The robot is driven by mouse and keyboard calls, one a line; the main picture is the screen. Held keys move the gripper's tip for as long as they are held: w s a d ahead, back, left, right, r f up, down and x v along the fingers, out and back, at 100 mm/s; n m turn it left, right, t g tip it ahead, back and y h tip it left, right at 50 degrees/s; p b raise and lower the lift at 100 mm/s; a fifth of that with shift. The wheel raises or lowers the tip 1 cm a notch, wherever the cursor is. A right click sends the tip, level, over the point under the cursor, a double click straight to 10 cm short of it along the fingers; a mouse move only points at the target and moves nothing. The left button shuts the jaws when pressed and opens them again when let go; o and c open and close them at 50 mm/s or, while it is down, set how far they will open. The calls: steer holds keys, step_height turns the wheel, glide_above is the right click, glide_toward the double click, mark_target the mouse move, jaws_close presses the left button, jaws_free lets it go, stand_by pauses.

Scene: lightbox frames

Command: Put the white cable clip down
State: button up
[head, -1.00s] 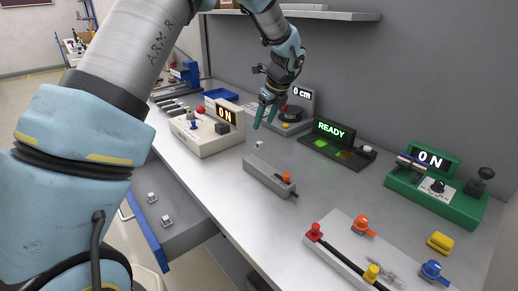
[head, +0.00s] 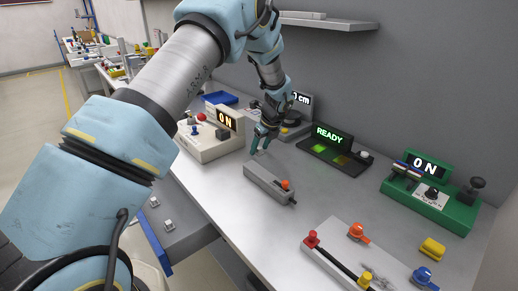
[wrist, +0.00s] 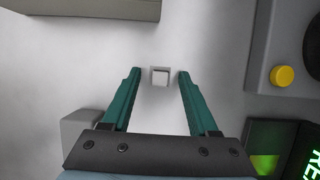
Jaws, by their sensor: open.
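The white cable clip (wrist: 160,77) shows in the wrist view as a small pale square on the light bench top. It lies between the tips of my gripper (wrist: 160,73), with a gap on each side. The two green fingers are apart and do not appear to touch it. In the head view my gripper (head: 261,148) points down at the bench, behind the grey block device with the orange knob (head: 268,182). The clip is small and mostly hidden by the fingers there.
The cream ON box (head: 205,142) stands left of my gripper, and the READY panel (head: 325,150) is to its right. A yellow-button device (wrist: 283,76) is close by. An open drawer (head: 185,236) below holds two similar white clips. The green ON box (head: 430,198) stands far right.

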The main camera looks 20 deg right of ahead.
steer(key=shift+c, duration=0.2)
jaws_close()
stand_by(0.3)
